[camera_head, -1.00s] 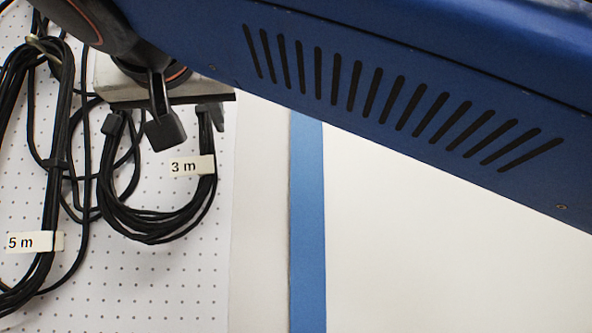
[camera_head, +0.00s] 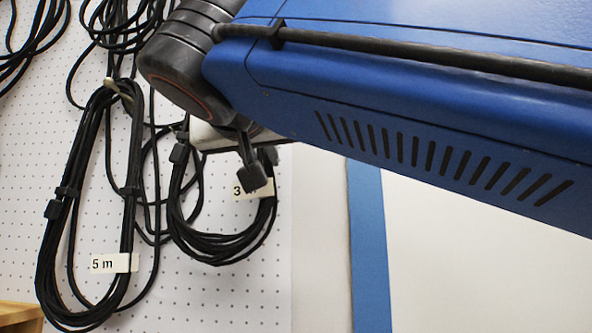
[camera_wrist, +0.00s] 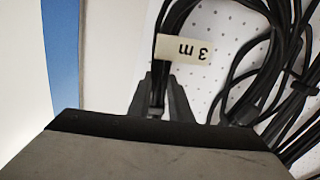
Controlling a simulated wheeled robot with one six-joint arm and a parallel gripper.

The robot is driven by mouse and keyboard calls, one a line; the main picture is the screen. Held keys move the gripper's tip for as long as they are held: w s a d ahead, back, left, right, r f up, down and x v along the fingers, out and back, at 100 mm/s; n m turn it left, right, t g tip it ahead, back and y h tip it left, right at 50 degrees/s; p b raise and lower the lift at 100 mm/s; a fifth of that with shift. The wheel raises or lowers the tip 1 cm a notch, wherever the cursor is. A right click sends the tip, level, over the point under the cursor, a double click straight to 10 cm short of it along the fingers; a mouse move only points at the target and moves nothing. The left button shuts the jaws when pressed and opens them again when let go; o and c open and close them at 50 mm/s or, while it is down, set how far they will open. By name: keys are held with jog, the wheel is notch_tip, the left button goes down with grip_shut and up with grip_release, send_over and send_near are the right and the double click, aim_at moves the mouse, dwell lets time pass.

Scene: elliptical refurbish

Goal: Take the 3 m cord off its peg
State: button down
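The 3 m cord (camera_head: 222,248) is a looped black bundle with a white "3 m" tag (camera_head: 241,195), hanging on the pegboard. In the head view my gripper (camera_head: 254,178) is at the loop's upper right, with a dark finger partly covering the tag. In the wrist view the tag (camera_wrist: 184,49) appears upside down, just beyond my gripper (camera_wrist: 160,80). A black strand of the cord runs between the two fingers there. The gap is narrow, and I cannot tell whether the fingers press on the strand. My arm hides the cord's peg.
The 5 m cord (camera_head: 125,225), with its own tag (camera_head: 110,263), hangs close on the left from a peg (camera_head: 117,90). Thin loose loops lie between the two cords. More black cords (camera_head: 115,25) hang above. A blue stripe (camera_head: 368,240) and bare pale wall lie right.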

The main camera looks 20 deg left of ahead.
jog(key=shift+r, duration=0.15)
jog(key=shift+r, duration=4.9)
